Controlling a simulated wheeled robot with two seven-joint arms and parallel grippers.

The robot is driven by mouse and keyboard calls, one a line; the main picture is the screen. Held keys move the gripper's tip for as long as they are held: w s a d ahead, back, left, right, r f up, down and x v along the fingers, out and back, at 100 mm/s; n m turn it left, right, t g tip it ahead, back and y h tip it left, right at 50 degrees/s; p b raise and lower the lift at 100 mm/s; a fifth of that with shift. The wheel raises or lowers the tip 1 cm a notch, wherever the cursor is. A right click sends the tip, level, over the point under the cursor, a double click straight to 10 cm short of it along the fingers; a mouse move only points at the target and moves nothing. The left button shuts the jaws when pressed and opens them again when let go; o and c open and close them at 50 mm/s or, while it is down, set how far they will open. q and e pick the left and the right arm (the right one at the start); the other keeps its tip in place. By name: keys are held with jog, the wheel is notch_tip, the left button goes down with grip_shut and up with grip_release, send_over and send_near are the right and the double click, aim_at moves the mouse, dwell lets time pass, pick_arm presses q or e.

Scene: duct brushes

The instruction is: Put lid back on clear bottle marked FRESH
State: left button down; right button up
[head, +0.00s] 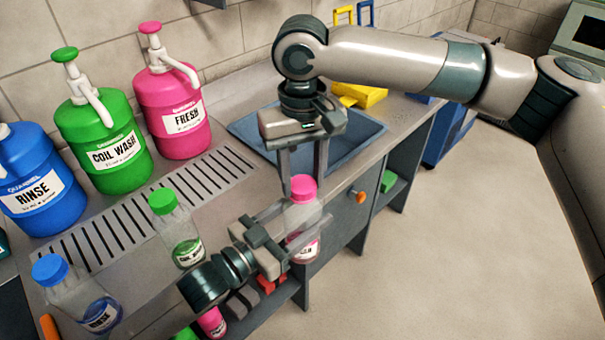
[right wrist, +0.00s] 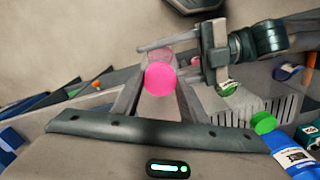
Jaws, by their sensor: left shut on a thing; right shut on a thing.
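My right gripper (head: 304,178) points down and is shut on the lid. In the right wrist view the lid (right wrist: 160,79) is between my right fingers, with my left gripper (right wrist: 168,55) beyond it.
Clear bottles with green (head: 180,232) and blue (head: 75,295) lids stand at left. Blue RINSE (head: 38,180), green COIL WASH (head: 105,140) and pink FRESH (head: 172,110) pump jugs stand behind a slotted drain (head: 150,205). A blue sink (head: 355,140) lies behind my right gripper.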

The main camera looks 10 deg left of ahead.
jog(key=m, duration=0.9)
jog(key=shift+m, duration=0.4)
jog(key=m, duration=0.4)
jog(key=shift+a, duration=0.1)
jog(key=m, duration=0.5)
jog(key=shift+m, duration=0.3)
jog(key=o, duration=1)
